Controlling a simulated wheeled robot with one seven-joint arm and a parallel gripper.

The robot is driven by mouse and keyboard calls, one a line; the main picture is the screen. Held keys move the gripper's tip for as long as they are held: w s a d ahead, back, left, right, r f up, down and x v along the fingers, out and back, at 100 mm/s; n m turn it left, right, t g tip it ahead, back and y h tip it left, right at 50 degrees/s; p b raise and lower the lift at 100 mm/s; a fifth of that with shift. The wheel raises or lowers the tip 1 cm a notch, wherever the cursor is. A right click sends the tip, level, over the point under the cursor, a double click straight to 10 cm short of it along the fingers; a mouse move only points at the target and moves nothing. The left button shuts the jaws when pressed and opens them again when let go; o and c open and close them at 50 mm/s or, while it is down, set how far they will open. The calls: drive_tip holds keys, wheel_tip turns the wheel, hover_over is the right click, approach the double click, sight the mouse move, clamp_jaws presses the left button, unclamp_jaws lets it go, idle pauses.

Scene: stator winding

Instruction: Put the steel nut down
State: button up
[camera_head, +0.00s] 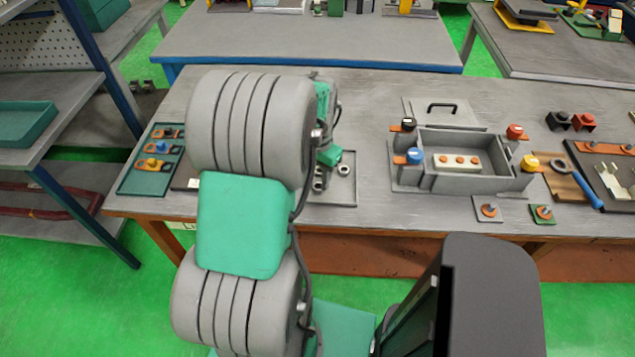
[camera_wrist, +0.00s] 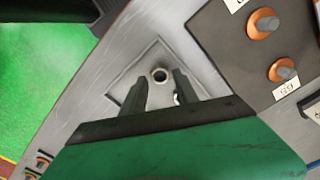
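A steel nut (camera_wrist: 160,75), a small ring with a dark hole, shows in the wrist view over a square grey tray (camera_wrist: 150,55). My gripper (camera_wrist: 159,79) points down at the tray, with its two dark fingers apart. The nut shows between and just past the fingertips, with a gap on each side. A second small round part (camera_wrist: 178,99) is partly hidden by the right finger. In the head view, a steel nut (camera_head: 343,170) lies on the tray (camera_head: 340,195), right of my gripper, whose fingertips I cannot make out there.
A grey open box fixture (camera_head: 465,180) with coloured knobs stands to the right on the bench (camera_head: 375,100). A green tray (camera_head: 133,180) of orange parts lies left of my arm. Bare bench shows between the nut tray and the fixture.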

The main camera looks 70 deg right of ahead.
wheel_tip(320, 180, up, 10)
drive_tip(key=w+a+r+n, duration=0.2)
drive_tip(key=w+a+n, duration=0.45)
drive_tip(key=w, duration=0.65)
drive_tip(key=w+a+r+n+t+h, duration=0.15)
drive_tip(key=w+a+n, duration=0.35)
drive_tip(key=w+a, duration=0.6)
drive_tip(key=a+n+t+y, duration=0.1)
drive_tip(key=a+n, duration=0.9)
drive_tip(key=a, duration=1.3)
drive_tip(key=shift+a+f+t+b, duration=0.3)
drive_tip(key=shift+f+t+b, duration=0.15)
drive_tip(key=shift+t, duration=0.2)
drive_tip(key=shift+a+n+y, duration=0.1)
drive_tip(key=shift+n+y, duration=0.15)
